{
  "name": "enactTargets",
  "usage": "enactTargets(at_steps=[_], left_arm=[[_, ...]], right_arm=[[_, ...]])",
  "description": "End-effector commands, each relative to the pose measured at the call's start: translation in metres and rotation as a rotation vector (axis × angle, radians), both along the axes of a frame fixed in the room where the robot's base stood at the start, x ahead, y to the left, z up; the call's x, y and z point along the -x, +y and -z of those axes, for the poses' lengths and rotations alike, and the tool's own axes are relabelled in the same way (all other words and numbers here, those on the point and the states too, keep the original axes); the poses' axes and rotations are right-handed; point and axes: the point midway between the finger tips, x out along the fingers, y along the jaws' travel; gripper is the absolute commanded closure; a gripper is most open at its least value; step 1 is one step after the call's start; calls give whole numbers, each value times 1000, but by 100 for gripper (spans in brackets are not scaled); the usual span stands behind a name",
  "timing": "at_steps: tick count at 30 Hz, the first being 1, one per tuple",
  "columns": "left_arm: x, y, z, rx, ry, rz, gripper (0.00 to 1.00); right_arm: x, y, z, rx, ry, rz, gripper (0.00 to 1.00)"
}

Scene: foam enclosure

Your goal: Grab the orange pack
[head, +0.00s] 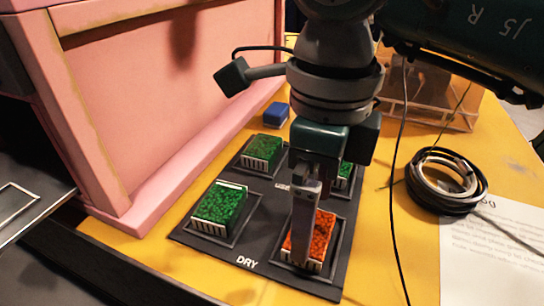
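The orange pack (321,236) sits in the front right slot of a black tray (256,211) marked "DRY". My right gripper (303,250) comes down from above, and its finger stands in front of the left part of the pack. The fingers line up in this view, so I cannot tell whether they are apart or closed on the pack. The pack still appears seated in its slot. My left gripper is not in view.
Green packs fill the other slots: front left (220,205), back left (262,150) and back right (344,174), partly hidden. A pink foam wall (180,90) stands left. A blue block (276,114), a cable coil (445,180) and a paper sheet (490,255) lie around the tray.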

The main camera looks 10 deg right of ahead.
Motion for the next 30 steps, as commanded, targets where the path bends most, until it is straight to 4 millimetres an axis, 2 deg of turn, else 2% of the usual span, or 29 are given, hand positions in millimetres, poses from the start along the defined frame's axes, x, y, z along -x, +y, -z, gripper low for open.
enactTargets(at_steps=[3,6,14,30], left_arm=[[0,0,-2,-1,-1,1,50],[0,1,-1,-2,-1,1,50],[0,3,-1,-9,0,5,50],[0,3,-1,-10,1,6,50]], right_arm=[[0,0,19,-1,4,1,0],[0,0,29,0,1,0,0],[-1,0,31,1,-1,-1,1],[-1,-1,30,1,-1,0,62]])
